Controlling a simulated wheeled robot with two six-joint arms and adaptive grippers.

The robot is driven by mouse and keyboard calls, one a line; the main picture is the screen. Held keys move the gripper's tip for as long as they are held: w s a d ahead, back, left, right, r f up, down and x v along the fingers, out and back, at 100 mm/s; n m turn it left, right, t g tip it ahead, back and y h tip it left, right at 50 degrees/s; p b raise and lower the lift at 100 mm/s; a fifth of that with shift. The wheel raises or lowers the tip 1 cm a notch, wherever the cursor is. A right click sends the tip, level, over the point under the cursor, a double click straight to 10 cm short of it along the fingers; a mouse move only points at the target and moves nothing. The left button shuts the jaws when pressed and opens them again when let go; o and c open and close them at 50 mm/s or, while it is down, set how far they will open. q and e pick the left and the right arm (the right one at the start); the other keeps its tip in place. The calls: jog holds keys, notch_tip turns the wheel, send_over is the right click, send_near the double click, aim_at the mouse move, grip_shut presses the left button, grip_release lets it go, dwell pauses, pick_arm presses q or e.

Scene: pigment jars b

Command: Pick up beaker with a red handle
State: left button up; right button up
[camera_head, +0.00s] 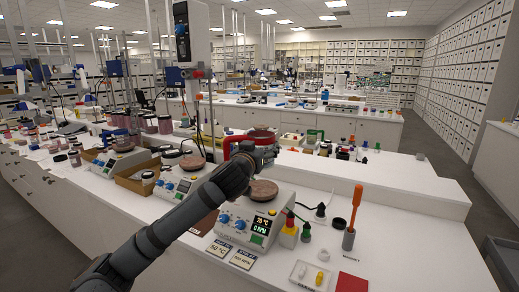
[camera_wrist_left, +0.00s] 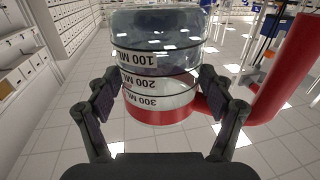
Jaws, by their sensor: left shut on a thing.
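The beaker with a red handle is held in my left gripper (camera_head: 262,156). In the left wrist view the clear beaker (camera_wrist_left: 158,75) has black volume marks, a red band and a thick red handle (camera_wrist_left: 285,75) at the right. The two fingers of my left gripper (camera_wrist_left: 163,98) press on its opposite sides. In the head view the red handle (camera_head: 231,142) shows above the bench, and the gripper hides much of the beaker. My right gripper is not in view.
A hotplate (camera_head: 262,221) with a lit display stands below the gripper. More hotplates (camera_head: 185,180) and jars stand to the left.

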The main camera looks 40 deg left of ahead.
aim_at(257, 138)
pick_arm(q)
jog(key=shift+r+p, duration=1)
jog(key=shift+r, duration=0.6)
